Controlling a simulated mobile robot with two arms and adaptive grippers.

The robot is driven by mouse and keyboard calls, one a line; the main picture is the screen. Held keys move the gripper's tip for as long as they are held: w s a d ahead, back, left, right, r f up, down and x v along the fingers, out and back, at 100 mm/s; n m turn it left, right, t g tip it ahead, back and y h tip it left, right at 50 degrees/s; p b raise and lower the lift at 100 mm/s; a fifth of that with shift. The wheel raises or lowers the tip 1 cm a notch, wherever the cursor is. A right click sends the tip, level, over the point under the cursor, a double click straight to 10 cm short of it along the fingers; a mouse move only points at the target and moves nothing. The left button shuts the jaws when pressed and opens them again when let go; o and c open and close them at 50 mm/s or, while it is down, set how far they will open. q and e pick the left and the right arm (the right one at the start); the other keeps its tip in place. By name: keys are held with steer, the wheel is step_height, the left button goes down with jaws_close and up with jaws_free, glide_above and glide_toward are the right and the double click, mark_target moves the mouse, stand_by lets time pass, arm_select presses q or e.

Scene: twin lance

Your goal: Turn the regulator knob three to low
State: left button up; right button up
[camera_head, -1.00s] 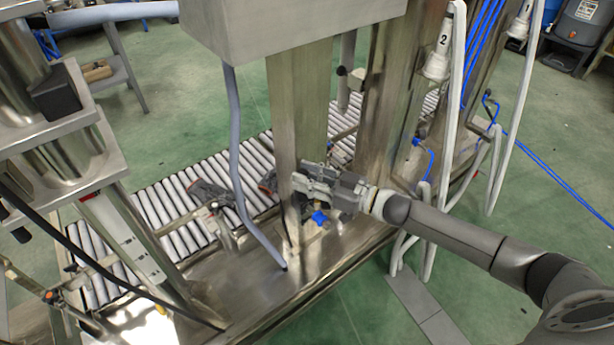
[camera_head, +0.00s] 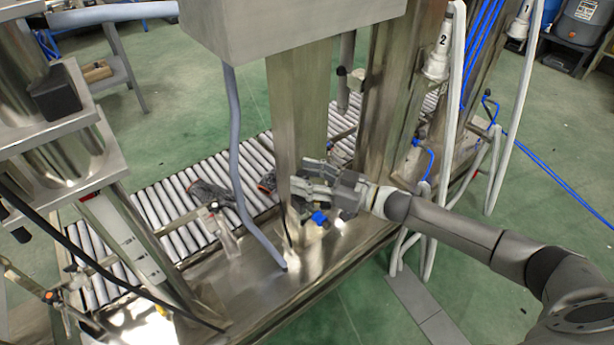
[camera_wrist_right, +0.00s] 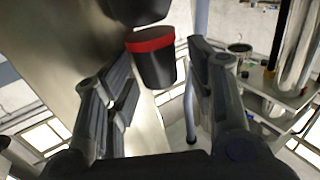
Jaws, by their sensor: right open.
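In the right wrist view, a black knob with a red band (camera_wrist_right: 155,62) hangs between the fingertips of my right gripper (camera_wrist_right: 163,78). The fingers stand on either side of it, with a visible gap on the right; I cannot tell whether the left finger touches it. In the head view my right gripper (camera_head: 303,180) is open in front of the steel column (camera_head: 298,110), and I cannot pick out the knob there. No number on the knob can be read. My left gripper is not in view.
A roller conveyor (camera_head: 165,208) runs behind the column. A grey hose (camera_head: 236,150) hangs left of my gripper. A blue fitting (camera_head: 319,218) is just below the gripper. White hoses (camera_head: 523,110) hang at the right. Another dark cylinder (camera_wrist_right: 138,10) is above the knob.

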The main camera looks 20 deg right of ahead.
steer(key=shift+m+t+h, duration=0.3)
steer(key=shift+t, duration=0.1)
